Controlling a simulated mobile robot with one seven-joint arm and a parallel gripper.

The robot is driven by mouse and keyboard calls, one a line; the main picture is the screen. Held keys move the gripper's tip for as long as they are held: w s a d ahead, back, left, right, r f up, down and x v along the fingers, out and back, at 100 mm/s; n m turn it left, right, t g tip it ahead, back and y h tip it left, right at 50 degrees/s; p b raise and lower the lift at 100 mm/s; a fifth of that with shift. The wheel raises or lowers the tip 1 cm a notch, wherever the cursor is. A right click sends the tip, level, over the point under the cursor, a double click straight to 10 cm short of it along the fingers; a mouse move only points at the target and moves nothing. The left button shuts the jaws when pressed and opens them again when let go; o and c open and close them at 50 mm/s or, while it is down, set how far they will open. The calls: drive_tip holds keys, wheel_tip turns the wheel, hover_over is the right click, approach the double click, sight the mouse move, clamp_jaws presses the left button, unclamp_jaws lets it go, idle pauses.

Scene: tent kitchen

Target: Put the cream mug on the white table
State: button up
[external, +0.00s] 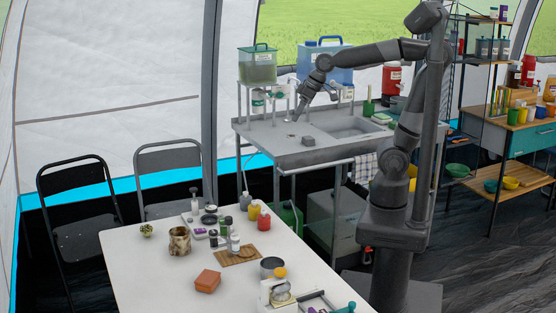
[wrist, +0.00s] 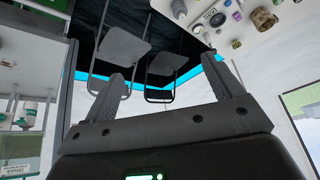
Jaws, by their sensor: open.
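The white table (external: 150,272) fills the lower middle of the external view; part of it also shows at the upper right of the wrist view (wrist: 262,52). No plain cream mug can be made out for sure. A cream-and-brown mottled pot (external: 180,241) stands on the table's left part; I cannot tell if it is a mug. My gripper (external: 293,119) is over the left part of the metal sink counter, pointing down, well away from the table. In the wrist view its two fingers are wide apart with nothing between them (wrist: 170,82).
The table holds an orange block (external: 208,281), a wooden board (external: 237,256), several bottles and a grey pot (external: 270,267). Its left front is clear.

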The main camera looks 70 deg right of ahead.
drive_tip(key=s+d+f, duration=0.2)
drive_tip(key=s, duration=0.3)
drive_tip(key=s+d+f+m+h, duration=0.1)
drive_tip(key=s+d+f, duration=0.1)
drive_tip(key=s, duration=0.4)
drive_tip(key=shift+s+d+m, duration=0.15)
drive_tip(key=shift+d+m, duration=0.15)
drive_tip(key=shift+d, duration=0.5)
